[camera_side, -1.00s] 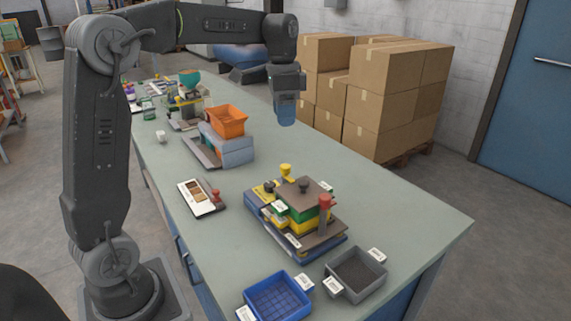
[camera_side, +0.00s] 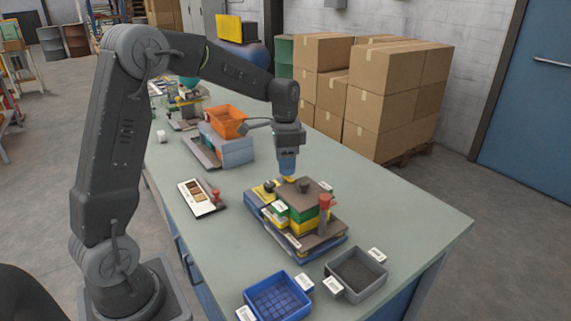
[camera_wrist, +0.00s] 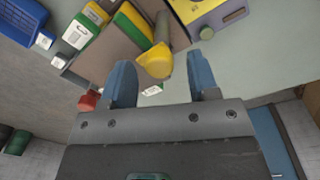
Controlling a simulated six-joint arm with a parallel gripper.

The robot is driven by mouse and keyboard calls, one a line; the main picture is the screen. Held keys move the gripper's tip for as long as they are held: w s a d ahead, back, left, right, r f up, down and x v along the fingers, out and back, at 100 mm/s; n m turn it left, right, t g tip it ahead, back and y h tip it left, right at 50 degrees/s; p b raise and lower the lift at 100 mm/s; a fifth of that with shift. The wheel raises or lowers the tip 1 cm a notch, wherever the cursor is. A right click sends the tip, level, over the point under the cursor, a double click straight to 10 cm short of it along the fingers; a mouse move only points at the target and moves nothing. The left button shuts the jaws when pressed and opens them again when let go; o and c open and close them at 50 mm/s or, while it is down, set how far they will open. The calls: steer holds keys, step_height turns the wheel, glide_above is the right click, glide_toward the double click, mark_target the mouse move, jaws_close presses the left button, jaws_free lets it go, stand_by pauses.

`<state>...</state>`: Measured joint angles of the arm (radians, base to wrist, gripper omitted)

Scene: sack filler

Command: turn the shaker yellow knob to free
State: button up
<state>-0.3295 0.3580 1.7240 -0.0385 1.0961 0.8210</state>
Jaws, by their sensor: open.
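The shaker (camera_side: 305,211), a stack of dark, green and yellow layers, stands on the bench in the side view. Its yellow knob (camera_side: 289,179) is mostly hidden behind my gripper (camera_side: 287,172), which points down right above it. In the wrist view, the yellow knob (camera_wrist: 153,63) sits on a grey post and appears between the two blue fingers of my gripper (camera_wrist: 160,62), nearer the left finger. The fingers are apart and hold nothing. I cannot tell whether they touch the knob. A red knob (camera_side: 326,200) stands at the shaker's front; it also shows in the wrist view (camera_wrist: 88,100).
A blue tray (camera_side: 302,307) and a grey bin (camera_side: 356,287) stand at the near end. An orange hopper (camera_side: 227,122) on a grey machine stands behind. The bench's right side is clear.

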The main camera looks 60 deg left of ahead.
steer(key=shift+f, duration=0.45)
steer(key=c, duration=0.9)
